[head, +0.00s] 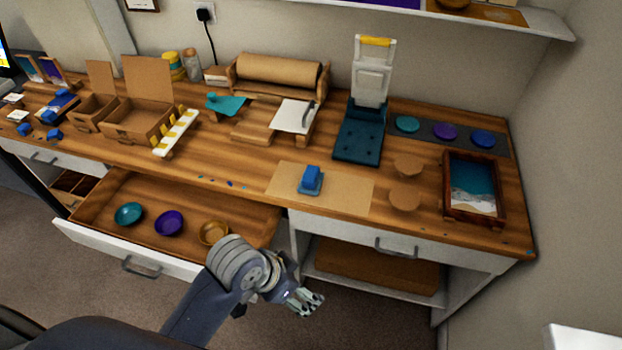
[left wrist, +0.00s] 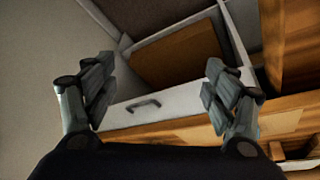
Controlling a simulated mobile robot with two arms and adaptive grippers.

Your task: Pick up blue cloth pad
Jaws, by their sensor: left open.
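A small blue pad with a raised blue block on top (head: 311,180) sits on a tan mat (head: 350,192) near the front edge of the wooden worktop. It looks like the blue cloth pad. My left gripper (head: 306,301) is in front of the bench, below the worktop edge and apart from the pad. In the left wrist view, its two fingers (left wrist: 160,92) are spread wide with nothing between them. The pad cannot be made out in that view. My right gripper is not in view.
An open drawer (head: 98,242) with teal, purple and amber bowls juts out left of my arm. A closed drawer (head: 455,252) is at right. A teal press-like stand (head: 358,145), round tan discs and a framed tray (head: 447,190) stand around the mat.

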